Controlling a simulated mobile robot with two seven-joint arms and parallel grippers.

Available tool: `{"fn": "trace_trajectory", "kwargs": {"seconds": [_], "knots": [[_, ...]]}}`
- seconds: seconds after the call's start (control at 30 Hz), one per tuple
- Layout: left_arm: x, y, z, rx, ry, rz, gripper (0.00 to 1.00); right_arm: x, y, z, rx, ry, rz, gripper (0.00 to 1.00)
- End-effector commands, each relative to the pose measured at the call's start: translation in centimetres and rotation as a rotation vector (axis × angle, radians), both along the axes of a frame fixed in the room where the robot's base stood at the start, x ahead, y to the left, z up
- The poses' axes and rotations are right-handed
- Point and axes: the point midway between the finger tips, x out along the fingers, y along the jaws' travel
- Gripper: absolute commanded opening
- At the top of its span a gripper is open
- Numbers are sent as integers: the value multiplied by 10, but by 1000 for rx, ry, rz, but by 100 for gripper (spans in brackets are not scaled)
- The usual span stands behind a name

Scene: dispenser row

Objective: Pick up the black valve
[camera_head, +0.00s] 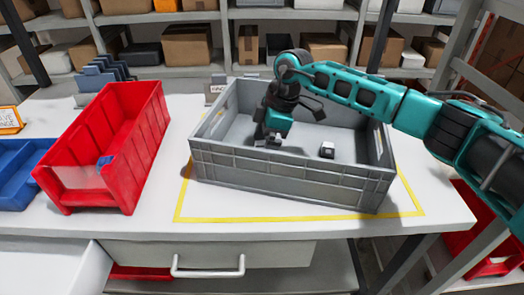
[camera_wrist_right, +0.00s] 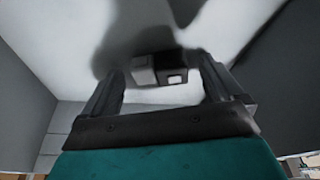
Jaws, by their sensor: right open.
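My right gripper (camera_head: 270,137) reaches down into the grey crate (camera_head: 285,180), left of its middle. In the right wrist view its two fingers (camera_wrist_right: 158,78) stand apart. A small dark block with a light square patch, which looks like the black valve (camera_wrist_right: 172,69), shows between and just beyond the fingertips; I cannot tell if they touch it. In the head view the gripper largely hides that spot. A second small black and pale part (camera_head: 327,150) lies on the crate floor, right of the gripper. My left gripper is in neither view.
The crate's walls surround the gripper, on a white table inside a yellow outline (camera_head: 240,217). A red bin (camera_head: 110,145) holding a small blue part stands to the left, with a blue bin (camera_head: 20,172) beyond it. Shelves of cardboard boxes (camera_head: 187,45) stand behind.

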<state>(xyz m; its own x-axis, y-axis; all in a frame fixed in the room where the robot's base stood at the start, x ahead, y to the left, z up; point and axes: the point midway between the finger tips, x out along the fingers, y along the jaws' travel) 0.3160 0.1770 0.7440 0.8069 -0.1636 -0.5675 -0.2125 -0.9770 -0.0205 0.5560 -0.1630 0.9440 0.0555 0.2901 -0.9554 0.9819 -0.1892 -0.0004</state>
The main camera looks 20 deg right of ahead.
Motion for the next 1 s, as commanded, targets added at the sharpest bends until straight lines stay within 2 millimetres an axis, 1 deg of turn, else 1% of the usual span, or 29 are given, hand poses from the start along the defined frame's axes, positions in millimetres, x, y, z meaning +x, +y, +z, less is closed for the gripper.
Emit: {"fn": "trace_trajectory", "kwargs": {"seconds": [0.1, 0.73, 1.0], "knots": [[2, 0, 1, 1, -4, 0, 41, 0, 0, 0, 0, 0, 0, 93], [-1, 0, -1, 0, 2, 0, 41, 0, 0, 1, 0, 0, 0, 32], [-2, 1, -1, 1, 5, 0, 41, 0, 0, 2, 0, -1, 0, 31]]}}
